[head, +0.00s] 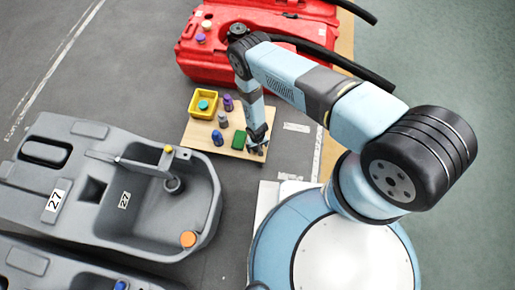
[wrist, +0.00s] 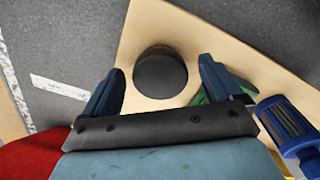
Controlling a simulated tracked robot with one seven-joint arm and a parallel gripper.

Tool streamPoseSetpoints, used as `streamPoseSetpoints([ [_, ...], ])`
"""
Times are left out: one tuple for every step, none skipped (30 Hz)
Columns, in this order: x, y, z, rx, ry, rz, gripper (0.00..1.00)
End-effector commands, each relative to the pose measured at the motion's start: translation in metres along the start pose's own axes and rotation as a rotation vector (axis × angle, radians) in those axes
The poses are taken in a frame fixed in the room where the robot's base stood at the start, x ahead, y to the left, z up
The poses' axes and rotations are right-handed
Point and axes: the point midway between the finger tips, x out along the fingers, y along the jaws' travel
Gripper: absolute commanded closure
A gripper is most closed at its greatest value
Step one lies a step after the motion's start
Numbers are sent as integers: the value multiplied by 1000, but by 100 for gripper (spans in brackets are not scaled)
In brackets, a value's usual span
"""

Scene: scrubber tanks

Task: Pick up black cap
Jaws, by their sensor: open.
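In the wrist view the black cap (wrist: 160,72) is a round dark disc on a light wooden board (wrist: 200,40). My gripper (wrist: 158,78) is open, with one blue finger at the left and one at the right of the cap. The fingers look apart from it, and the height between them and the board is hard to tell. In the head view my gripper (head: 258,146) is low over the right edge of the board; the cap is hard to make out there, beneath or beside the fingers.
A yellow bin (head: 204,103) holding a teal cap and a purple item (head: 228,102) stand behind. A grey tank (head: 130,190) is at left, a red tank (head: 200,60) at the back.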

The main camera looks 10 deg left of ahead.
Motion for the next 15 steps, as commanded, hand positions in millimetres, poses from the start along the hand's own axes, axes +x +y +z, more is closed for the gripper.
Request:
streamPoseSetpoints([
  [4,0,0,0,0,0,8],
  [6,0,0,1,0,0,8],
  [9,0,0,1,0,0,8],
  [10,0,0,1,-1,0,8],
  [10,0,0,1,-1,0,8],
  [11,0,0,1,-1,0,8],
  [11,0,0,1,-1,0,8],
  [11,0,0,1,-1,0,8],
  [11,0,0,1,-1,0,8],
  [11,0,0,1,-1,0,8],
  [11,0,0,1,-1,0,8],
  [11,0,0,1,-1,0,8],
  [11,0,0,1,-1,0,11],
  [11,0,0,1,-1,0,13],
  [11,0,0,1,-1,0,17],
])
